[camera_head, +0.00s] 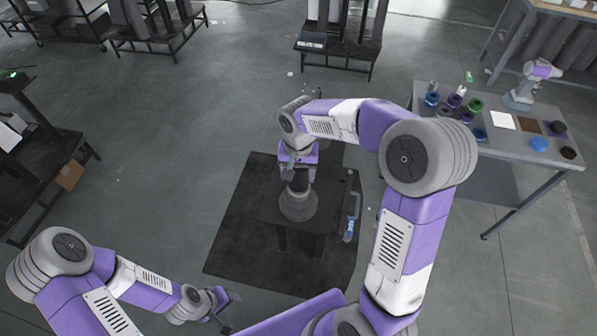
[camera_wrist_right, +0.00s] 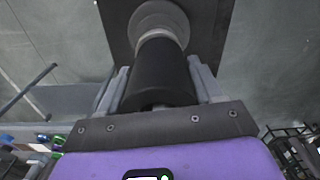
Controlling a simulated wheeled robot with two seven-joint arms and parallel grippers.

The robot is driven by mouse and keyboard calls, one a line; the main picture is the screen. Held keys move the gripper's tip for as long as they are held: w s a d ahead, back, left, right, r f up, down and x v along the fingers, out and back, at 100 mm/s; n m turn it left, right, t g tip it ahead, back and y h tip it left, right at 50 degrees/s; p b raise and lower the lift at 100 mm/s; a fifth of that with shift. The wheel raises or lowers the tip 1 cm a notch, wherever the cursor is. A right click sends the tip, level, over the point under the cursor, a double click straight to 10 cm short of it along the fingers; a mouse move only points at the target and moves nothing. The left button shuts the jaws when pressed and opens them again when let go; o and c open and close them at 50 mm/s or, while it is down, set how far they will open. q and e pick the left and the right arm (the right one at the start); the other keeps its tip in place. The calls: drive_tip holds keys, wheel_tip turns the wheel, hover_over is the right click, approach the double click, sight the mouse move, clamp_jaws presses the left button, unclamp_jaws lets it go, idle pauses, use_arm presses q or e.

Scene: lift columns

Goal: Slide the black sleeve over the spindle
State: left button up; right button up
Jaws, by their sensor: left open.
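The black sleeve (camera_wrist_right: 165,75) sits between the two fingers of my right gripper (camera_wrist_right: 160,88), which is shut on it. In the head view the sleeve (camera_head: 299,181) is upright and dark, just below that gripper (camera_head: 298,168). The grey round spindle base (camera_head: 298,207) stands on a dark stand directly under the sleeve; it also shows beyond the sleeve in the right wrist view (camera_wrist_right: 158,20). The sleeve's far end lines up with the spindle; how far it is around it I cannot tell. My left gripper (camera_head: 226,303) is open and empty, low at the left front.
The dark stand (camera_head: 270,211) is on a black mat (camera_head: 232,240). A blue-handled tool (camera_head: 350,225) lies at the stand's right. A grey table (camera_head: 545,152) with several coloured rings is at the right. The floor left of the mat is clear.

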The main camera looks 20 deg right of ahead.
drive_tip(key=o, duration=0.5)
drive_tip(key=shift+s+f, duration=0.25)
drive_tip(key=shift+f, duration=0.2)
drive_tip(key=shift+r, duration=0.1)
drive_tip(key=r+p, duration=0.1)
drive_tip(key=r, duration=0.7)
drive_tip(key=shift+w+r, duration=0.15)
drive_tip(key=shift+w, duration=0.05)
